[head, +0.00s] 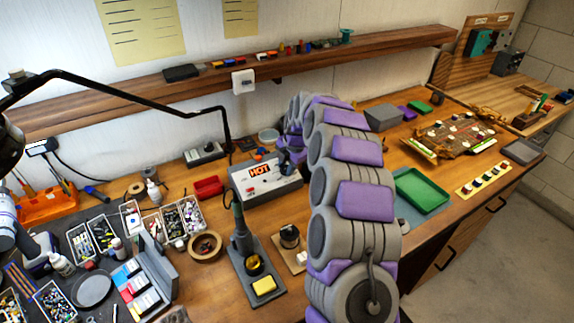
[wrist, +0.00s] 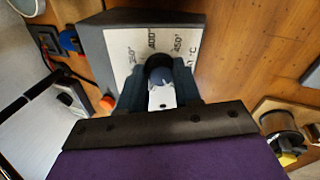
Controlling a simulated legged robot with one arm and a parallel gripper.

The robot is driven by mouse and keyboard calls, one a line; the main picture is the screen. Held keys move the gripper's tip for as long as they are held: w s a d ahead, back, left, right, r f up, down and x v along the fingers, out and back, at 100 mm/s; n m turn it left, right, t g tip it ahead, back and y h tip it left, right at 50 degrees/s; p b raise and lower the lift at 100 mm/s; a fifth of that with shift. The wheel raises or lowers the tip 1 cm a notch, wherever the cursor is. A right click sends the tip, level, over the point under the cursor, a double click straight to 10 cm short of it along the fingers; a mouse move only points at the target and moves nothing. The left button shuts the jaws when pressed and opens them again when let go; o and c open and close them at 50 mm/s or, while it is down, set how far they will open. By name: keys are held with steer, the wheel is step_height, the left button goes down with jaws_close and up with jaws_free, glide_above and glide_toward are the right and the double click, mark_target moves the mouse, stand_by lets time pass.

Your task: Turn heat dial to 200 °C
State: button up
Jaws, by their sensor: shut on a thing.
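The soldering station (head: 262,192) is a grey box with a lit "HOT" display, standing on the bench in the head view. In the wrist view its pale face (wrist: 122,42) fills the upper middle, with printed marks that include 400 and 450 and a °C sign. My gripper (wrist: 160,90) is shut on the dark round heat dial (wrist: 159,66), one finger on each side. A white piece shows between the fingers. The pointer and the lower marks are hidden, so the setting cannot be read. In the head view my arm hides the gripper and the dial.
A soldering iron in its stand (head: 243,245) with a yellow sponge is in front of the station. A solder spool (head: 290,237) is just right of it. A green tray (head: 422,190) is right of my arm. Small parts boxes crowd the left.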

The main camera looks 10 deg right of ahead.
steer(key=shift+n, duration=0.6)
steer(key=o, duration=1)
steer(key=shift+o, duration=0.2)
steer(key=p+v, duration=0.4)
steer(key=v, duration=1.3)
steer(key=shift+a+r, duration=0.2)
